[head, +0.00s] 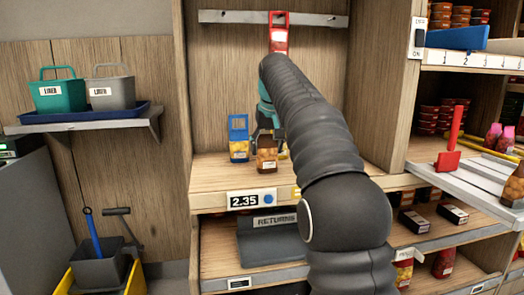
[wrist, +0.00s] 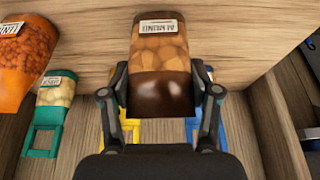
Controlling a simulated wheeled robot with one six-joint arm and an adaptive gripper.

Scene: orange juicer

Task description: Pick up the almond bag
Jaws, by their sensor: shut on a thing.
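The almond bag (wrist: 160,55) is brown and clear, with almonds showing and a white label reading ALMOND upside down in the wrist view. My gripper (wrist: 160,88) has a finger on each side of it and is shut on it. In the head view the almond bag (head: 267,158) hangs below my gripper (head: 268,136), over the front of the middle shelf. I cannot tell how far it is above the shelf. My arm hides part of the shelf to its right.
A blue and yellow bag (head: 238,150) stands on the shelf just left of the almond bag. In the wrist view, an orange bag (wrist: 25,50) and a teal-topped bag (wrist: 50,105) are at the left. A red item (head: 279,35) hangs on the back rail.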

